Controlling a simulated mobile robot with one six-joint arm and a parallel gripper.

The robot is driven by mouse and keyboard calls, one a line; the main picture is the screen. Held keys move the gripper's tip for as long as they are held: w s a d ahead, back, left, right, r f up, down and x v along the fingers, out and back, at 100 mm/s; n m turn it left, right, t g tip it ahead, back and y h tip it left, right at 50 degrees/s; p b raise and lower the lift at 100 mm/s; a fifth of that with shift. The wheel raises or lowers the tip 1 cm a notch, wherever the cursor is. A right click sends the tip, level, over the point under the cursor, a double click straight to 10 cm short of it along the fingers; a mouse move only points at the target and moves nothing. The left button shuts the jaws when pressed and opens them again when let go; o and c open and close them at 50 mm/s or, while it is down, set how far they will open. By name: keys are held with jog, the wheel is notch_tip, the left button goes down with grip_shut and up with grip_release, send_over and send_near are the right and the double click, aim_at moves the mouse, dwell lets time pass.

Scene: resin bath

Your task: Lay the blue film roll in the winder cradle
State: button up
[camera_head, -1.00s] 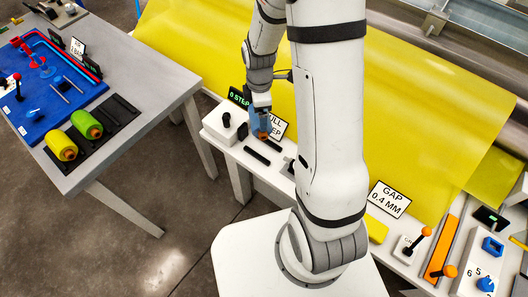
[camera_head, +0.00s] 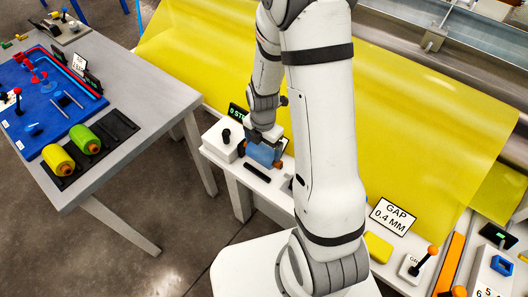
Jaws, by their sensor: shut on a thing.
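The blue film roll (camera_head: 263,153) is in my gripper (camera_head: 264,140), whose jaws are shut on it from above. The roll lies about level, with an orange end showing at its right. It is over the white bench, close to a black bar (camera_head: 257,173), which looks like one side of the winder cradle. The other bar is hidden behind the roll and gripper. I cannot tell whether the roll touches the bars or hangs just above them.
A white box with a black knob (camera_head: 226,135) stands left of the roll, with a small display (camera_head: 237,112) behind. Yellow film (camera_head: 400,110) hangs behind the bench. On the grey table, a black rack (camera_head: 119,125) holds a yellow roll (camera_head: 58,160) and a green roll (camera_head: 85,139).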

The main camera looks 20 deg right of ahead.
aim_at(263, 148)
notch_tip(263, 148, down, 4)
jog(key=shift+r, duration=0.1)
jog(key=shift+f+b, duration=0.35)
jog(key=shift+f, duration=0.05)
jog(key=o, duration=0.9)
jog(key=shift+r, duration=0.1)
